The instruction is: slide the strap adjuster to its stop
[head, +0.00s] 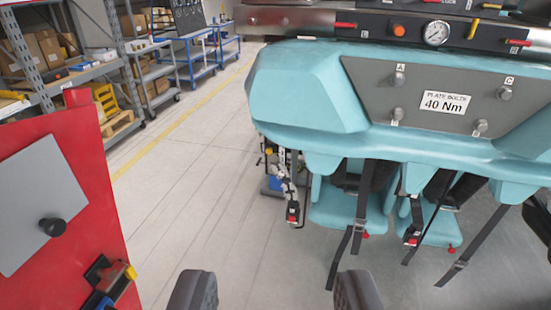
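A teal coaster car (300,115) fills the right of the head view, with teal seats (335,207) hanging below its body. Black straps (342,255) hang from the seats. A small pale metal piece, possibly the strap adjuster (358,226), sits on the strap of the nearer seat. It is too small to tell for sure or to read its position along the strap. My gripper (274,291) is open and empty at the bottom of the view, its two dark fingers wide apart. It appears nearer the camera than the straps and touches nothing visible.
A red panel (65,150) with a grey plate and black knob stands close on the left. A shelf rack (110,30) and blue carts (183,55) stand at the back left. Another seat (440,225) hangs at the right. Grey floor (200,190) is clear between panel and car.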

